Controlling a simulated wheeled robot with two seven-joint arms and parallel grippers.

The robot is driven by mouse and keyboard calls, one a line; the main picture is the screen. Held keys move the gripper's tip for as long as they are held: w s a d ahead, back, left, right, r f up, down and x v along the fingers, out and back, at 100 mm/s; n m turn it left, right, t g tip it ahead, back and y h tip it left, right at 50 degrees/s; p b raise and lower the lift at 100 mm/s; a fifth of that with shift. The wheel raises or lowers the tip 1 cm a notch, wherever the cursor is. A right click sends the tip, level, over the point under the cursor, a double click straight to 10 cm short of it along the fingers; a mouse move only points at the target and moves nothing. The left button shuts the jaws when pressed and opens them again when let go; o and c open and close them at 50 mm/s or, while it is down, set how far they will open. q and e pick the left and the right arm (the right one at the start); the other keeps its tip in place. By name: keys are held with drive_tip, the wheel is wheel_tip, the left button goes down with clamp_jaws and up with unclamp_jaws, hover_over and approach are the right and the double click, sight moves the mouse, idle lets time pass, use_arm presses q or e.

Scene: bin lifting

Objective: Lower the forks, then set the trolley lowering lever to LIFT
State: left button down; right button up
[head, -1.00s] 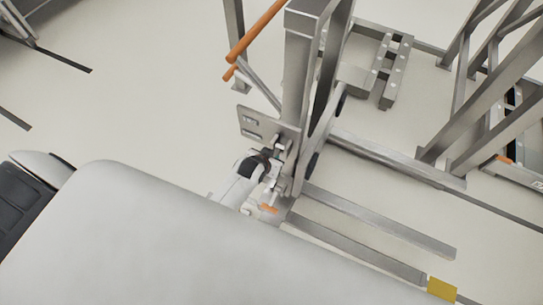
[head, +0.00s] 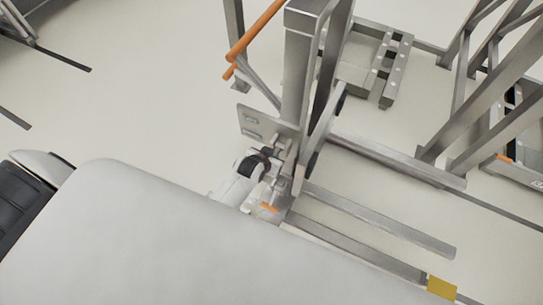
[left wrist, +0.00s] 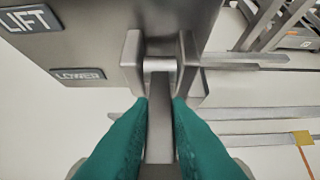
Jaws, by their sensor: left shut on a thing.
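The trolley's lowering lever (left wrist: 159,120) is a grey bar on a pivot bracket. It runs from the pivot toward my wrist camera. My left gripper (left wrist: 159,108) is shut on the lever, with one green finger on each side. Left of it, the panel carries a LIFT plate (left wrist: 30,27) above a LOWER plate (left wrist: 76,75), which is about level with the pivot. In the head view, my left gripper (head: 272,172) is by the panel at the mast (head: 296,75). The two grey forks (head: 385,219) look close to the floor. My right gripper is not in view.
Orange handles (head: 258,30) rise from the trolley's left side. A metal frame (head: 480,100) stands at the right, and a slotted block (head: 395,70) lies behind the mast. Open floor (head: 150,90) lies at the left.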

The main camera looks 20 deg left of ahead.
use_arm(q)
drive_tip(key=shift+r, duration=0.1)
unclamp_jaws()
idle(0.3)
drive_tip(key=v, duration=1.2)
